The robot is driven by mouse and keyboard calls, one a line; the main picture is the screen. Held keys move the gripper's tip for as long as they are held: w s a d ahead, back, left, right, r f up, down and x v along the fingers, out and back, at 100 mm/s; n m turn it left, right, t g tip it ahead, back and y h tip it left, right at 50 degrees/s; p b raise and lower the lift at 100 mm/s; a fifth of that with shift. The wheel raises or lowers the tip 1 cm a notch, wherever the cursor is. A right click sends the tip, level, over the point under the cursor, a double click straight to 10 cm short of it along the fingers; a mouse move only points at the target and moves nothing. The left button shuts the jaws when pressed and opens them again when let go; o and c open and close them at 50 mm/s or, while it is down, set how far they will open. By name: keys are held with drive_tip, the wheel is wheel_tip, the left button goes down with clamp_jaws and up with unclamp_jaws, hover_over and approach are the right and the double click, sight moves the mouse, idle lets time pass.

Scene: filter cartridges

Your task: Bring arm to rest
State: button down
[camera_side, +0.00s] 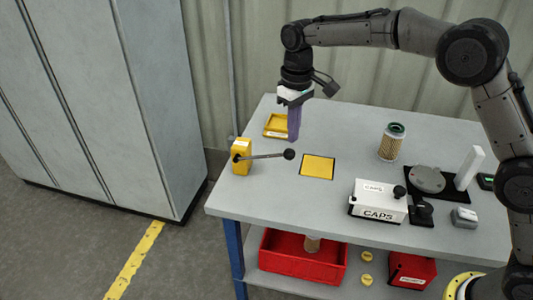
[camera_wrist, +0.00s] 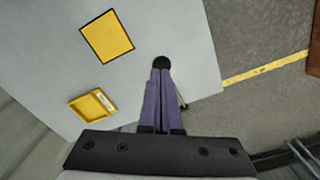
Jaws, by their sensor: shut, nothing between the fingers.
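My gripper (camera_side: 293,138) hangs pointing down above the left part of the grey table (camera_side: 250,200) in the side view. Its purple fingers are closed together with nothing between them. In the wrist view the fingers (camera_wrist: 161,75) also lie side by side, and a black ball knob (camera_wrist: 162,62) shows just beyond their tips. In the side view that knob (camera_side: 289,154) ends a lever on a yellow block (camera_side: 241,156) at the table's left edge. I cannot tell whether the fingertips touch the knob.
A yellow tray (camera_side: 277,126) lies behind the gripper, and a yellow square (camera_side: 318,166) lies to its right. A filter cartridge (camera_side: 391,142) stands upright farther right, near a white CAPS box (camera_side: 378,201) and a black fixture (camera_side: 428,180). A red bin (camera_side: 303,262) sits below.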

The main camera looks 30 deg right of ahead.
drive_tip(key=shift+r, duration=0.45)
drive_tip(key=s+d+r+t, duration=0.2)
drive_tip(key=s+d+r, duration=0.15)
drive_tip(key=r, duration=0.65)
drive_tip(key=s+d+r+m+t, duration=0.1)
drive_tip(key=s+d+r, duration=0.2)
drive_tip(key=s, duration=0.3)
drive_tip(key=s+d+r+m+t, duration=0.1)
drive_tip(key=s+d+r, duration=0.2)
drive_tip(key=s, duration=0.3)
drive_tip(key=s+d+f+t, duration=0.1)
drive_tip(key=s+d+f, duration=0.15)
drive_tip(key=s, duration=1.05)
drive_tip(key=s+f+m, duration=0.1)
drive_tip(key=s+f, duration=0.4)
drive_tip(key=f, duration=0.3)
drive_tip(key=shift+s+d+f+t, duration=0.2)
drive_tip(key=shift+s+f+t, duration=0.1)
drive_tip(key=shift+s+f, duration=0.1)
